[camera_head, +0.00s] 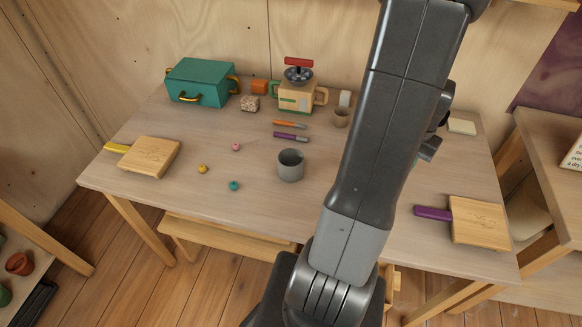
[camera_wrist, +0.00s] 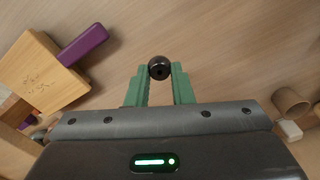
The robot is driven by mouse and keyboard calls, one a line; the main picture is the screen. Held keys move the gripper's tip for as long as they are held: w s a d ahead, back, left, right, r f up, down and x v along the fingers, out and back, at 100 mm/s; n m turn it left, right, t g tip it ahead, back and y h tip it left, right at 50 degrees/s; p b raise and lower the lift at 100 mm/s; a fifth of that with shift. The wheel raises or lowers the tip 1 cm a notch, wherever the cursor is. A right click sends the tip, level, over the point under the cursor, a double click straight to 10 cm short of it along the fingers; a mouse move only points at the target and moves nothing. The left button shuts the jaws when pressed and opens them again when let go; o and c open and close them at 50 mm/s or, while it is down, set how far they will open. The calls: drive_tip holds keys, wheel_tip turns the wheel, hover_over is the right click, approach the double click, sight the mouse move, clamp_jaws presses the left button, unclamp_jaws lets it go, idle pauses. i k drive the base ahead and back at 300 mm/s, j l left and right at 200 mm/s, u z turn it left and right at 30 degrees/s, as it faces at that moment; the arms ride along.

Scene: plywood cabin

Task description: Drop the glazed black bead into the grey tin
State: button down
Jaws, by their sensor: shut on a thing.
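The glazed black bead (camera_wrist: 159,68) is held between the green fingertips of my gripper (camera_wrist: 159,73) in the wrist view. The gripper is shut on it, and the table surface shows beyond. In the head view my arm hides the gripper and the bead. The grey tin (camera_head: 290,165) stands upright on the table, left of my arm, with its open top showing. The tin does not show in the wrist view.
Pink (camera_head: 236,146), yellow (camera_head: 202,169) and teal (camera_head: 234,185) beads lie left of the tin. Two markers (camera_head: 290,137) lie behind it. A teal box (camera_head: 202,83) and a jug-like container (camera_head: 297,92) stand at the back. A purple-handled board (camera_head: 480,221) lies at right.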

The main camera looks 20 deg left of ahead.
sight(293, 173)
drive_tip(key=j, duration=1.4)
